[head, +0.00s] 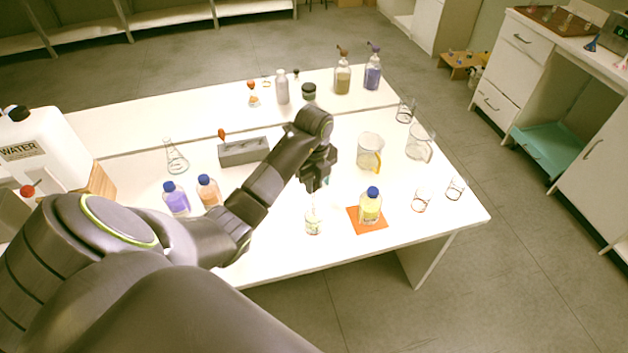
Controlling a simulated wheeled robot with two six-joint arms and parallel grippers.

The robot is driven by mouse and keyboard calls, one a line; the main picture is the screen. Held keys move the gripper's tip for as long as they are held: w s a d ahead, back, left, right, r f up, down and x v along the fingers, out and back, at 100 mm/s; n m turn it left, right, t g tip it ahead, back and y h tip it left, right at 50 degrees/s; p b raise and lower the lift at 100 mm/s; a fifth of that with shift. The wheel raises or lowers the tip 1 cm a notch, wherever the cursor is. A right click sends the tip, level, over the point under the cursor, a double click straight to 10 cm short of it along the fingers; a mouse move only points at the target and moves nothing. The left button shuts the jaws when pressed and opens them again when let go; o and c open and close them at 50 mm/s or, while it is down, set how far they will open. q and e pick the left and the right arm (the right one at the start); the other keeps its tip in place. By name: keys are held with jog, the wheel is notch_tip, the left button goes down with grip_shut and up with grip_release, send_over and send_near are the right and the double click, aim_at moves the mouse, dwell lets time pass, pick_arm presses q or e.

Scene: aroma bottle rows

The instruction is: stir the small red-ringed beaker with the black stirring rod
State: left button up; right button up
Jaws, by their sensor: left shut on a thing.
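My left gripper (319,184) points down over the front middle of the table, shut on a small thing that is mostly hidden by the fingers. I cannot tell whether it is the black stirring rod. A small clear vessel with a pale label (313,223) stands just below the gripper; I cannot tell whether they touch. A small beaker with a reddish ring (420,201) stands at the front right, apart from the gripper. Another small glass beaker (455,188) stands to its right. My right gripper is not in view.
A blue-capped yellow bottle (370,208) stands on an orange mat (354,224) right of the gripper. Larger beakers (370,152) stand behind it. A grey rack (243,152), blue-capped bottles (176,200) and a flask (176,158) are left. The table's front right corner is clear.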

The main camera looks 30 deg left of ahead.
aim_at(314, 200)
pick_arm(q)
jog(key=shift+f+b, duration=2.45)
jog(key=shift+f, duration=1.15)
